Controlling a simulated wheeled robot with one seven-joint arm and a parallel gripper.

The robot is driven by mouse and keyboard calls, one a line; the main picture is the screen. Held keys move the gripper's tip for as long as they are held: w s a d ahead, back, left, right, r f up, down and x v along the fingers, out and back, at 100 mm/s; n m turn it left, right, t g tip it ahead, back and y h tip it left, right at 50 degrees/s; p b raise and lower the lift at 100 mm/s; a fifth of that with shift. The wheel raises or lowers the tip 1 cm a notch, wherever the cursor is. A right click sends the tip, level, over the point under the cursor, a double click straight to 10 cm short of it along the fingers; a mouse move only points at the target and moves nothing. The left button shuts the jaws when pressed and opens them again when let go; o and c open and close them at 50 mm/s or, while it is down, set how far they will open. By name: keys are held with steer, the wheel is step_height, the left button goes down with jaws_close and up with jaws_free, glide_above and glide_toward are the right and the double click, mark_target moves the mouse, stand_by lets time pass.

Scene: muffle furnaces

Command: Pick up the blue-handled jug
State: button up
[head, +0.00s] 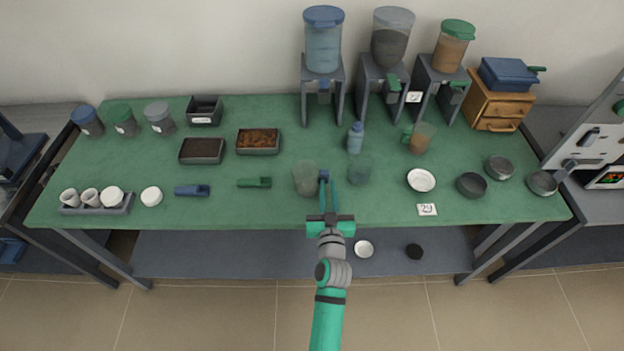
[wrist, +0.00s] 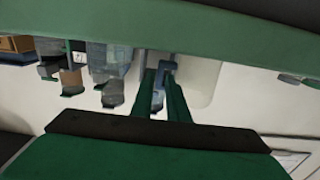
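The blue-handled jug (head: 306,179) is a clear, greyish vessel. It stands upright near the front middle of the green table, with its blue handle (head: 324,175) on the right side. My gripper (head: 328,183) reaches over the front edge with two green fingers parted, their tips at the handle. In the wrist view, the pale jug (wrist: 201,85) and its blue handle (wrist: 169,67) show just beyond the fingers (wrist: 160,75). A gap shows between the fingers; whether either touches the handle is unclear.
Another clear jug (head: 360,171) stands close to the right of my gripper. A blue bottle (head: 355,138) and a green-handled jug (head: 422,139) are behind. A green scoop (head: 254,182) lies to the left. Dispensers (head: 323,45) line the back. A white dish (head: 421,180) sits to the right.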

mark_target(327, 179)
steer(key=w, duration=0.4)
steer(key=shift+w, duration=0.25)
steer(key=shift+s, duration=0.1)
steer(key=shift+s, duration=0.1)
jaws_close()
steer(key=shift+r, duration=0.1)
